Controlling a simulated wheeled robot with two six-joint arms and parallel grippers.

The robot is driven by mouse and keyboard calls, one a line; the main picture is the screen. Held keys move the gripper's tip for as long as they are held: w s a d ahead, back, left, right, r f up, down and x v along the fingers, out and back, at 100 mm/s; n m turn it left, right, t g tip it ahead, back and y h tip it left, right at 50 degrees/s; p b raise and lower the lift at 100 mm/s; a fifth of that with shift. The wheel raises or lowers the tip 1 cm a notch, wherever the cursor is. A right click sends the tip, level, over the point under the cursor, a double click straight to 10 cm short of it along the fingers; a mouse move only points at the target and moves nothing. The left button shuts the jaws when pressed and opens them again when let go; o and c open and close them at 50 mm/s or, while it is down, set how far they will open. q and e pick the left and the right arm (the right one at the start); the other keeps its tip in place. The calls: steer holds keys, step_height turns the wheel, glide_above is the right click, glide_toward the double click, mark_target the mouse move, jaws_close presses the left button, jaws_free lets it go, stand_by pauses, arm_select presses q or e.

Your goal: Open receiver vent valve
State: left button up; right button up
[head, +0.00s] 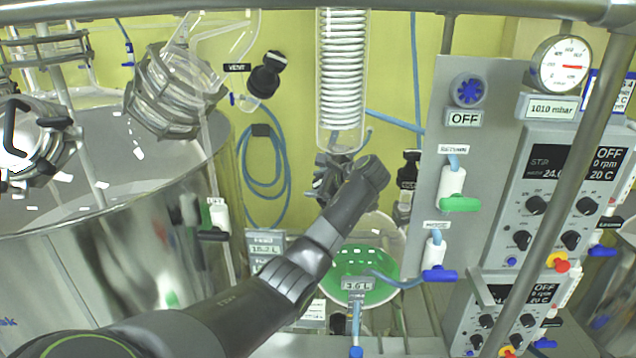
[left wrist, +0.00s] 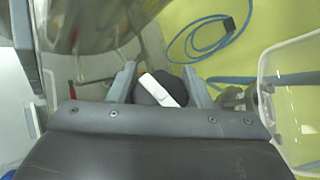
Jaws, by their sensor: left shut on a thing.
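My left arm crosses the head view from the lower left and ends by the joint under the glass coil condenser (head: 342,85). My left gripper (head: 330,180) is there, small and partly hidden among dark fittings. The left wrist view shows its two grey fingers (left wrist: 160,82) on either side of a dark round valve knob (left wrist: 145,84) with a white bar across it. The gripper is shut on this knob. The receiver (head: 380,262), a glass flask with green liquid, stands below, partly behind my arm. My right gripper is not in view.
A large steel vessel (head: 110,240) fills the left. A coiled blue hose (head: 262,180) hangs on the yellow wall. A grey panel with green (head: 460,204) and blue (head: 440,274) valve handles stands right. A metal pole crosses the right side.

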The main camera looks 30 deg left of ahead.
arm_select(q)
steer(key=shift+s+f+n+g+h, duration=0.15)
steer(key=shift+n+g+h, duration=0.55)
steer(key=shift+n+g, duration=0.75)
steer(key=shift+d, duration=0.1)
steer(key=o, duration=1)
